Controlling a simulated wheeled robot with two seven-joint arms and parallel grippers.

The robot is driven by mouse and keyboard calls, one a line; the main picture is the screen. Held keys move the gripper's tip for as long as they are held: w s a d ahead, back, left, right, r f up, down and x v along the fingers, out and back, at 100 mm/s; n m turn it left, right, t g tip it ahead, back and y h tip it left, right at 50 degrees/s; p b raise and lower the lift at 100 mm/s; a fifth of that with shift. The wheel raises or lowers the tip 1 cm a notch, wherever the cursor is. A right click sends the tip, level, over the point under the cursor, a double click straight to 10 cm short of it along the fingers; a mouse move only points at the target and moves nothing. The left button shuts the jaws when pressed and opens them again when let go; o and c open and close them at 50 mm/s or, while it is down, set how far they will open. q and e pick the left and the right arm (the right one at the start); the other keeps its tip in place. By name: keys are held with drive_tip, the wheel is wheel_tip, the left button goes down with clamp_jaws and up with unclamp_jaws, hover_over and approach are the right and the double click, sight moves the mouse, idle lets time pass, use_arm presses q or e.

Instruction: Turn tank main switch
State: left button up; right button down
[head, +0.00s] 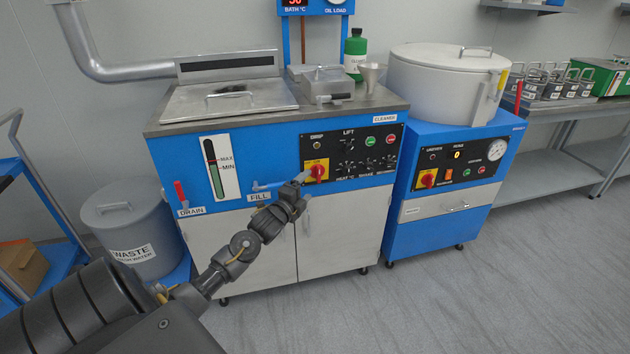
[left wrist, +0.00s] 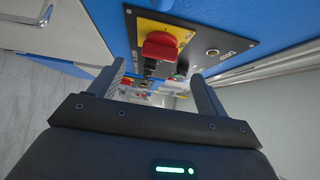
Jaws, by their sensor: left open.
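The tank main switch is a red rotary knob (head: 320,172) on a yellow plate, at the left end of the black control panel on the blue cleaner tank (head: 260,152). In the left wrist view the red knob (left wrist: 160,46) and yellow plate (left wrist: 184,32) show at the top, above and between the finger lines. My left gripper (head: 303,180) is just left of the knob, pointing at the panel; it also shows in the left wrist view (left wrist: 158,82). Its fingers are apart with nothing held. I cannot tell whether a fingertip touches the panel. My right gripper is out of view.
A blue FILL valve handle (head: 264,187) sits close beside my left gripper. A second blue machine (head: 445,185) on the right has a similar red switch (head: 427,180). The floor in front is clear.

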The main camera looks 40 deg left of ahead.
sight(317, 177)
use_arm(q)
drive_tip(key=w, duration=0.3)
drive_tip(key=w+a, duration=0.1)
drive_tip(key=w, duration=0.2)
drive_tip(key=shift+b, duration=0.35)
drive_tip(key=shift+w+a, duration=0.1)
drive_tip(key=shift+w, duration=0.05)
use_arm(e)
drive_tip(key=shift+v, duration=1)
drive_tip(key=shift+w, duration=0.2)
use_arm(q)
drive_tip(key=c, duration=0.9)
drive_tip(key=shift+c, duration=0.4)
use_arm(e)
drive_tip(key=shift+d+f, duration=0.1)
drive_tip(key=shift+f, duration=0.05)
use_arm(q)
drive_tip(key=shift+f, duration=0.1)
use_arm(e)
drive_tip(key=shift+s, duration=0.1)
